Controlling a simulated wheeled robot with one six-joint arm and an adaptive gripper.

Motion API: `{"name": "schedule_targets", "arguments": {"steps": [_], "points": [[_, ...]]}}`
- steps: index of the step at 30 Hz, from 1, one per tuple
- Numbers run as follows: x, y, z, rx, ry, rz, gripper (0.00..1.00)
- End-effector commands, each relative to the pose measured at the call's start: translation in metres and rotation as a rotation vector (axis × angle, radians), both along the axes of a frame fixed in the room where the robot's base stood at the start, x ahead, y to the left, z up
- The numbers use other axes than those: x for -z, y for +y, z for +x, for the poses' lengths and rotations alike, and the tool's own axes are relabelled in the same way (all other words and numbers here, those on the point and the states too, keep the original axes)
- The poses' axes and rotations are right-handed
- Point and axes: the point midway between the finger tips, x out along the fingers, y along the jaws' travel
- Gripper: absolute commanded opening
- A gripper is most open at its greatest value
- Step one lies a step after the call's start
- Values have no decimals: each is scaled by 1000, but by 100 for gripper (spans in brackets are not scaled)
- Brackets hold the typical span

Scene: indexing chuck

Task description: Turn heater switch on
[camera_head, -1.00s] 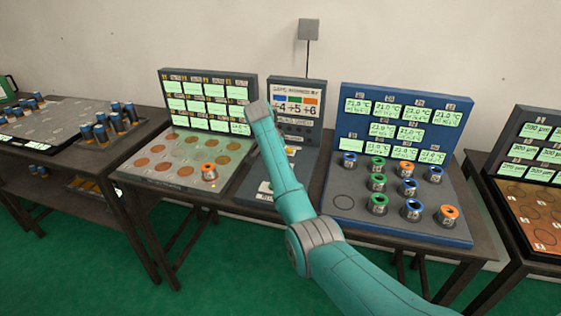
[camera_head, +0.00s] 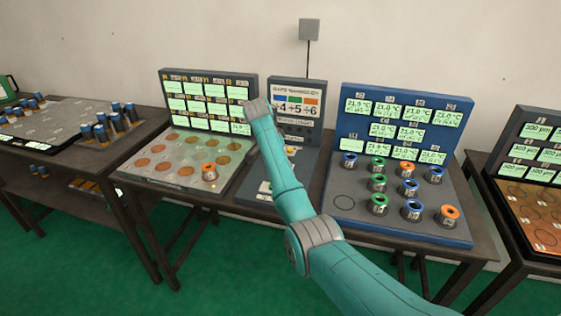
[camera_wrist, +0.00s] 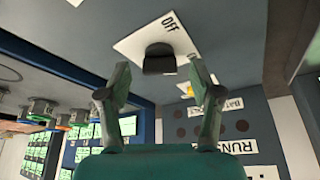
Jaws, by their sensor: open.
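A dark switch knob (camera_wrist: 160,58) sits on a white plate (camera_wrist: 135,45) marked OFF in the wrist view. My gripper (camera_wrist: 160,70) is open and empty, with one finger on each side of the knob. The fingers look apart from the knob, but how close they are in depth I cannot tell. The knob cannot be made out there.
A yellow button (camera_wrist: 188,90) is beside the switch plate. A panel with copper discs (camera_head: 165,175) stands left of the console. A blue panel (camera_head: 345,135) with several coloured-top cans stands right. An upright sign board (camera_head: 313,140) rises behind the console.

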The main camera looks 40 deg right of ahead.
Motion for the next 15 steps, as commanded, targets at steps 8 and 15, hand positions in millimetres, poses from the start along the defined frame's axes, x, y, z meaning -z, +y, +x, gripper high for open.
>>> {"name": "schedule_targets", "arguments": {"steps": [8, 15], "points": [[-46, 19, -1, -1, -4, 0, 65], [-86, 35, -3, -2, -4, -1, 65]]}}
